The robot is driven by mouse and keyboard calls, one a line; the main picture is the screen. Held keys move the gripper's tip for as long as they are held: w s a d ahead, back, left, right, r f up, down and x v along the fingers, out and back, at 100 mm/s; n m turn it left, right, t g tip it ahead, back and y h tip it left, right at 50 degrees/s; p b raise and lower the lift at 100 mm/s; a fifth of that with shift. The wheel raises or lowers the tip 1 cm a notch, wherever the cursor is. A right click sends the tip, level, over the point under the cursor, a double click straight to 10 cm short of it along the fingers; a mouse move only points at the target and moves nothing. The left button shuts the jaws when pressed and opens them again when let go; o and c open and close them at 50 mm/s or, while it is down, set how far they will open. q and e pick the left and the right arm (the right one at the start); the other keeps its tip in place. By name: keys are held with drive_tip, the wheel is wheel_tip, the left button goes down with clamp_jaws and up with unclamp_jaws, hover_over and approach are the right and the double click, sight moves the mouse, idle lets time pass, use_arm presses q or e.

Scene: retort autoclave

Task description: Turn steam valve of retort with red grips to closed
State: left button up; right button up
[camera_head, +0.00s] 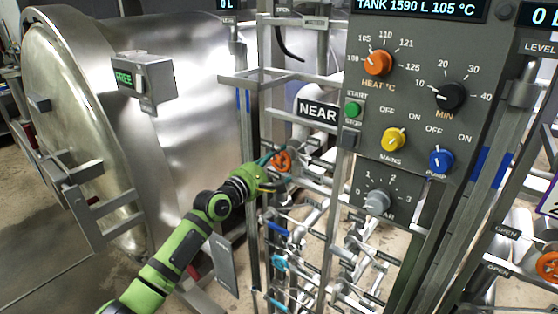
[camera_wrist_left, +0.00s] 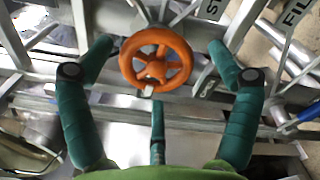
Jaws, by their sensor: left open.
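An orange handwheel (camera_head: 282,161) sits on the pipe rack under the NEAR sign in the head view. The left wrist view shows the same orange wheel (camera_wrist_left: 155,60) face-on, with its rim, spokes and hub. My left gripper (camera_head: 271,172) is at the wheel, its arm coming in from the lower left. In the left wrist view its two teal side fingers stand spread to the left and right of the wheel, with gaps to the rim, and a third finger lies below it. The gripper is open and holds nothing. My right gripper is not in view. Red grips are not clearly visible.
A big steel retort (camera_head: 190,100) with a round door stands left. A grey control panel (camera_head: 400,110) with knobs hangs right of the wheel. Metal posts and pipes with blue-handled valves (camera_head: 278,263) crowd below. Another orange wheel (camera_head: 548,266) is at far right.

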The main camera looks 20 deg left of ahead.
use_arm(q)
drive_tip(key=shift+x, duration=0.85)
drive_tip(key=shift+w, duration=0.15)
drive_tip(key=shift+a, duration=0.1)
drive_tip(key=c, duration=1.1)
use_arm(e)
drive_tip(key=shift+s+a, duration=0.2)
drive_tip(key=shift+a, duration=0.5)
use_arm(q)
drive_tip(key=shift+f, duration=0.1)
drive_tip(key=shift+c, duration=0.2)
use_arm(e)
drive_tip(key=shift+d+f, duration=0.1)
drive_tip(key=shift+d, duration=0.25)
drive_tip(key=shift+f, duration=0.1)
